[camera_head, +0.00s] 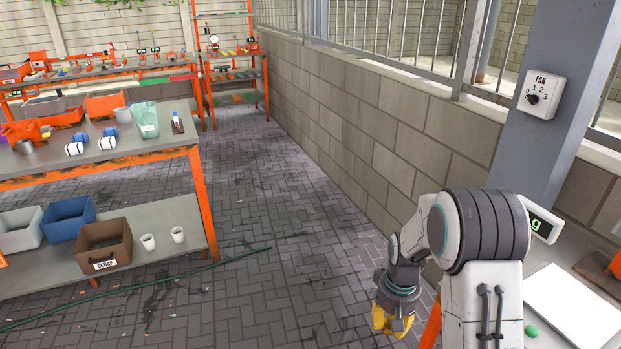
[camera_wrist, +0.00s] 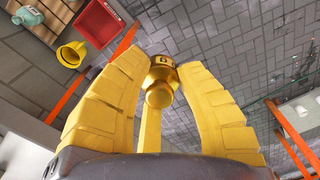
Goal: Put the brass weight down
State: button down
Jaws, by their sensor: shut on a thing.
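The brass weight (camera_wrist: 159,96) shows in the wrist view between the yellow fingers of my gripper (camera_wrist: 161,68). It is a small golden knobbed piece with a dark mark on its body. My gripper is shut on it, and paving shows beyond it. In the head view my gripper (camera_head: 393,318) hangs at the lower right above the paved floor, beside an orange bench leg. I cannot make out the weight in that view.
A white plate (camera_head: 575,305) and a display reading "g" (camera_head: 541,221) are at the right. An orange-legged bench (camera_head: 150,151) stands left, with a brown SCRAP bin (camera_head: 104,244) on its lower shelf. The wrist view shows a red tray (camera_wrist: 98,22) and a yellow cup-like thing (camera_wrist: 71,54).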

jog(key=shift+w+a+r+p, duration=0.2)
jog(key=shift+w+a+p, duration=0.2)
jog(key=shift+w, duration=0.2)
jog(key=shift+w+a+r+p, duration=0.2)
jog(key=shift+w+a+p, duration=0.2)
jog(key=shift+w, duration=0.25)
jog(key=shift+w+a+r+p, duration=0.2)
jog(key=shift+w+a+p, duration=0.15)
jog(key=shift+w, duration=0.25)
